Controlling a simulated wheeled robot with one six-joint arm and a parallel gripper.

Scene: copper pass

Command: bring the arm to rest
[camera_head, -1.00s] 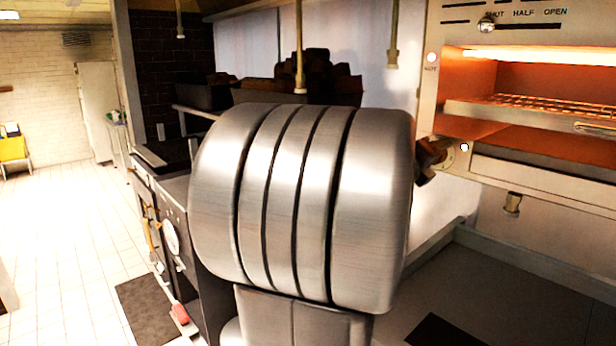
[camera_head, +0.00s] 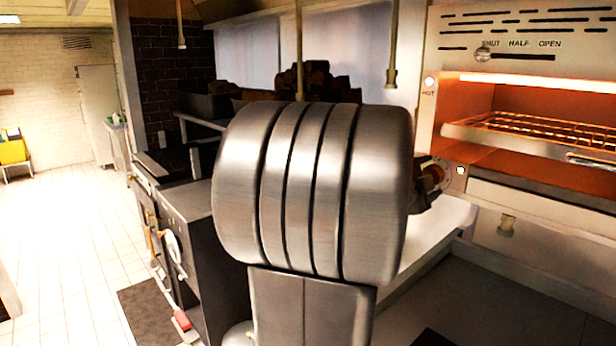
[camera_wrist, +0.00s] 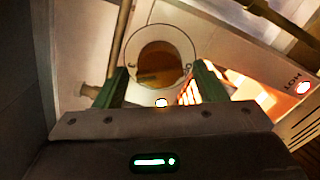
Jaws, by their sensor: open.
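My arm shows in the head view as a large brushed-metal joint (camera_head: 315,190) in the middle, hiding much of what lies behind it. My gripper (camera_wrist: 161,70) shows in the wrist view with its two green fingers apart and nothing held between them. Beyond the fingers is a pale round dial plate (camera_wrist: 187,45) with a brown round centre (camera_wrist: 160,62). I cannot tell from the picture whether the fingertips touch it. In the head view the gripper cannot be made out clearly.
A grill (camera_head: 510,65) with a glowing opening and a wire rack (camera_head: 530,125) stands at the right. A dark range (camera_head: 190,235) with a red-ended handle stands left of my arm. Pipes hang overhead. The tiled floor (camera_head: 70,240) at the left is mostly clear.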

